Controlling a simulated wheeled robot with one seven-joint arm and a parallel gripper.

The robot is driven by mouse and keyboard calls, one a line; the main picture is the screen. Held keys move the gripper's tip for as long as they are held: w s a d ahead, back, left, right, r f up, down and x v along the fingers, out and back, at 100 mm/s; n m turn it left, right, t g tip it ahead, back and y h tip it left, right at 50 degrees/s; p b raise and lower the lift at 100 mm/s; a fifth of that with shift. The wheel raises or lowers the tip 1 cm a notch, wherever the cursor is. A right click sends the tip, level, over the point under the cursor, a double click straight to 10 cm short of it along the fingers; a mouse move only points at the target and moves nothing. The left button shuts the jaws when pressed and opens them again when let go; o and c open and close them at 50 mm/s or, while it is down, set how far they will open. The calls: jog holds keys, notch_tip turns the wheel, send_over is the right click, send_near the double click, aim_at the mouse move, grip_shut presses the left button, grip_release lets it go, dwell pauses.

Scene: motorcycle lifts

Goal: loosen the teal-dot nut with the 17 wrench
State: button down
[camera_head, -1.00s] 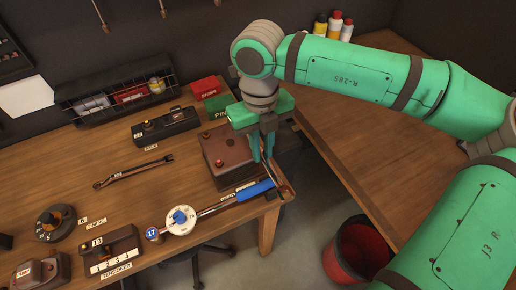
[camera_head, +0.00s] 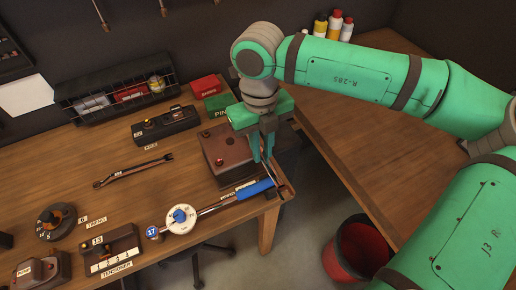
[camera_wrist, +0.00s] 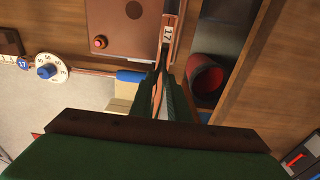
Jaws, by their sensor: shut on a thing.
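My gripper (camera_head: 267,148) points down beside a brown box at the table's right end. In the wrist view its fingers (camera_wrist: 160,92) are shut on a thin metallic bar with a white 17 tag (camera_wrist: 167,31), which looks like the 17 wrench (camera_wrist: 166,48). The wrench's far end is out of the wrist view, and the fingers hide part of it. In the head view the held wrench is mostly hidden by the fingers. I cannot make out a teal dot on any nut.
A dial tool with a blue handle (camera_head: 256,189) and a blue 17 disc lies near the front edge. The brown box (camera_head: 222,150) has a red knob. Another wrench (camera_head: 133,172), an axle block (camera_head: 166,126) and a tensioner block (camera_head: 112,253) are left. A red bin (camera_head: 335,262) stands on the floor.

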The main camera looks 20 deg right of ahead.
jog(key=shift+w+d+n, duration=0.2)
jog(key=shift+d+n, duration=0.5)
jog(key=shift+d, duration=0.2)
jog(key=shift+w+d+n, duration=0.15)
jog(key=shift+d+n, duration=0.55)
jog(key=shift+d, duration=0.15)
jog(key=shift+w+d+n, duration=0.35)
jog(key=shift+d+n, duration=0.4)
jog(key=shift+d, duration=0.05)
jog(key=shift+w+d+n, duration=0.3)
jog(key=shift+d+n, duration=0.45)
jog(key=shift+w+d, duration=0.1)
jog(key=shift+w+d+n+h, duration=0.3)
jog(key=shift+w+d+n, duration=0.7)
jog(key=shift+d+n, duration=0.35)
jog(key=shift+a, duration=0.1)
